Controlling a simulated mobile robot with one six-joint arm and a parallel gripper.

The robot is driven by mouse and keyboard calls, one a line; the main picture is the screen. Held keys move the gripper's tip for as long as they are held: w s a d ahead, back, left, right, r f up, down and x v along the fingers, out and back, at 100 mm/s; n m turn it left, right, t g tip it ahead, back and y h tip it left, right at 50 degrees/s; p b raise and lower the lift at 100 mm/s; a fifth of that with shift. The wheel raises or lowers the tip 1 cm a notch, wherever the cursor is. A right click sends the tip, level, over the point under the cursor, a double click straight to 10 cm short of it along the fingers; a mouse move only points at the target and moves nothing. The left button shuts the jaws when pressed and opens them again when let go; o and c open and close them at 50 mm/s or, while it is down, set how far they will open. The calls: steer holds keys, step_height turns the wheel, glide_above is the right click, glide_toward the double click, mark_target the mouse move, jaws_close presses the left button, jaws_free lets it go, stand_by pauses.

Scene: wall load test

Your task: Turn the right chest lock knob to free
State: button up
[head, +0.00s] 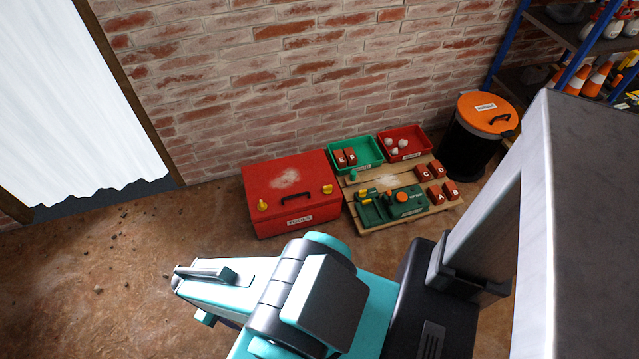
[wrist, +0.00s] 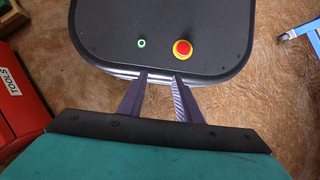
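The red tool chest (head: 290,222) stands closed against the brick wall in the head view, with a label on its front. The right chest lock knob (head: 327,189) is yellow and sits near the lid's front right. A similar yellow left knob (head: 262,205) is at the front left. The knobs are too small to read their turn exactly. A corner of the chest (wrist: 22,105) shows at the left edge of the wrist view; no knob shows there. My gripper (wrist: 161,76) is open and empty, its two fingers apart above my own base, away from the chest.
A black bin with orange lid (head: 478,112) stands further right. The floor (head: 90,300) at left is mostly clear.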

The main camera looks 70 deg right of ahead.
steer(key=shift+a, duration=0.1)
steer(key=shift+w, duration=0.15)
steer(key=w+d+f+n+t+b, duration=0.15)
steer(key=w+d+f+b, duration=0.25)
steer(key=w+d+b, duration=0.5)
steer(key=w+d+n+b, duration=0.2)
steer(key=d, duration=0.8)
steer(key=w+d+n+b, duration=0.1)
steer(key=w+d, duration=0.2)
steer(key=d, duration=0.7)
steer(key=s+d+r+n+h+b, duration=0.1)
steer(key=s+d+r+b, duration=0.1)
steer(key=d, duration=0.9)
steer(key=s+d+r+n+h+b, duration=0.1)
steer(key=s+d+b, duration=0.4)
steer(key=d, duration=0.6)
steer(key=s+d+r+n+h+b, duration=0.1)
steer(key=s+d+r+b, duration=0.2)
steer(key=s+d, duration=0.3)
steer(key=d+r, duration=0.1)
steer(key=d, duration=0.4)
steer(key=shift+s, duration=0.35)
steer(key=shift+d+f+n, duration=0.1)
steer(key=shift+f+n, duration=0.05)
steer(key=shift+n, duration=0.1)
